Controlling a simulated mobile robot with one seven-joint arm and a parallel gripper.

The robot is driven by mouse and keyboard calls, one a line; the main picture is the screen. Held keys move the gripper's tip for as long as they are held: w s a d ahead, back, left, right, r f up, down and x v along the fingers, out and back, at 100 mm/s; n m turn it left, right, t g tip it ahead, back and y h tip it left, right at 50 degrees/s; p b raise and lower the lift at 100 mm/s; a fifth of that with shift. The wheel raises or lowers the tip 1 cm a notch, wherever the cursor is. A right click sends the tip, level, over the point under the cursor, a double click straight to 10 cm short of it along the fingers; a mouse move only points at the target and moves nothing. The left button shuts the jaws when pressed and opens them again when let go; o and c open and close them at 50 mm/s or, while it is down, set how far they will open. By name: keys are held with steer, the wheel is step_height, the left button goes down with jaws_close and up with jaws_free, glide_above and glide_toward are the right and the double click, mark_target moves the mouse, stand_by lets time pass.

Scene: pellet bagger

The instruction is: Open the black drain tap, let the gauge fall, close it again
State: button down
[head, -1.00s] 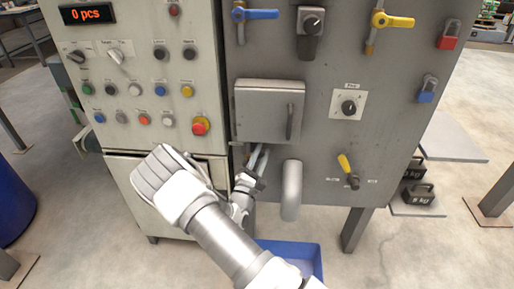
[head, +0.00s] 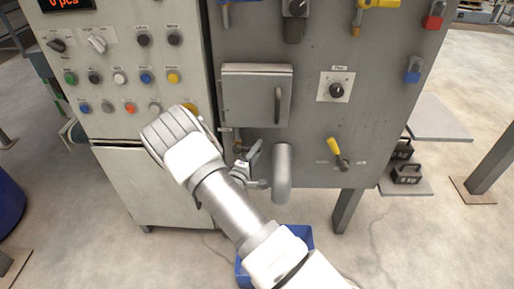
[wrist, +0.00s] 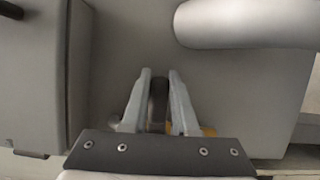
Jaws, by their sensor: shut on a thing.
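My gripper (head: 251,152) is at the grey panel, just under the small closed box door and left of the grey downward spout. In the wrist view its two fingers (wrist: 159,82) are closed on a dark handle, which I take to be the black drain tap (wrist: 158,92). Only a narrow strip of the handle shows between the fingers. A bit of brass fitting shows beside the right finger. In the head view my gripper and arm hide most of the tap, so its turn angle cannot be told. No gauge is in view.
The grey spout (head: 282,172) is close right of my gripper, with the box door (head: 250,95) above. A yellow-handled valve (head: 337,150) is farther right. A blue bin (head: 303,233) stands below. Push buttons fill the pale cabinet (head: 125,175) on the left.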

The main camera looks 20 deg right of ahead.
steer(key=shift+f+m+y, duration=0.25)
steer(key=shift+m+y, duration=0.05)
stand_by(0.4)
steer(key=c, duration=0.7)
jaws_free()
steer(key=p+v, duration=0.2)
steer(key=v, duration=1.5)
steer(key=shift+s+a, duration=0.15)
steer(key=shift+a, duration=0.15)
steer(key=shift+r, duration=0.1)
